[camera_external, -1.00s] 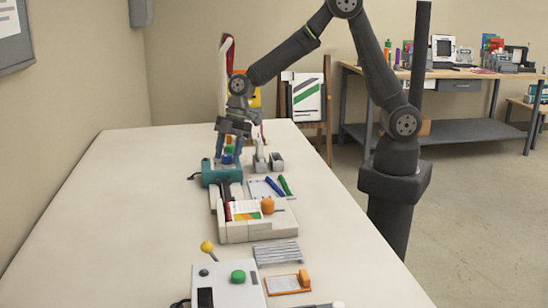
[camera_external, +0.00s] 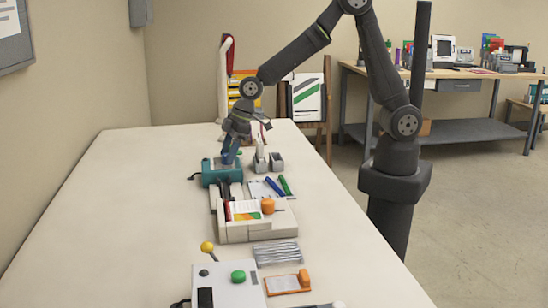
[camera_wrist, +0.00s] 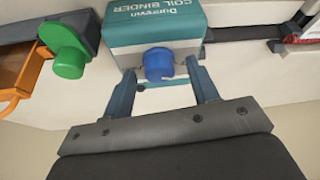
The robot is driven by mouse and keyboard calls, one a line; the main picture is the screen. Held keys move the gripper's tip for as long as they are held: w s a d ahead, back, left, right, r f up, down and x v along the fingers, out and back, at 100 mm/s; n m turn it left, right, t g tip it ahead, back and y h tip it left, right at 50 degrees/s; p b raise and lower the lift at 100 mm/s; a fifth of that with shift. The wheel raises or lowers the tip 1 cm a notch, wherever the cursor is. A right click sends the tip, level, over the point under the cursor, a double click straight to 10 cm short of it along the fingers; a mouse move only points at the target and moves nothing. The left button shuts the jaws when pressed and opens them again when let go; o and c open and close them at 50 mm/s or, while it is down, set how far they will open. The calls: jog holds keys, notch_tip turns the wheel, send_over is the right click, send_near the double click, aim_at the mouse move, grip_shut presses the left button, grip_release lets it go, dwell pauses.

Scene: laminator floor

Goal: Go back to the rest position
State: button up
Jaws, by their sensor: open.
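My gripper (camera_external: 229,155) is above the teal coil binder (camera_external: 222,175) on the table, tilted, with its fingers pointing down. In the wrist view my gripper (camera_wrist: 163,84) is open, and its two fingers stand either side of the view of a blue knob (camera_wrist: 159,64) on the front of the teal coil binder (camera_wrist: 155,22). Nothing is held between the fingers. Whether a finger touches the binder cannot be told.
A cream machine (camera_external: 255,222) with an orange knob and a grey box (camera_external: 227,286) with a green button stand nearer on the table. A green knob (camera_wrist: 68,62) shows at left in the wrist view. The table's left side (camera_external: 110,220) is clear.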

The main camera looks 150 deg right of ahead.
jog(key=shift+w+a+m+g+h, duration=0.1)
jog(key=shift+m+g+h, duration=0.25)
jog(key=shift+m, duration=0.8)
jog(key=shift+w+m+g+h, duration=0.1)
jog(key=shift+m+g+h, duration=0.25)
jog(key=shift+m, duration=0.8)
jog(key=shift+m+g+h, duration=0.3)
jog(key=shift+m+g, duration=0.4)
jog(key=shift+m, duration=1.6)
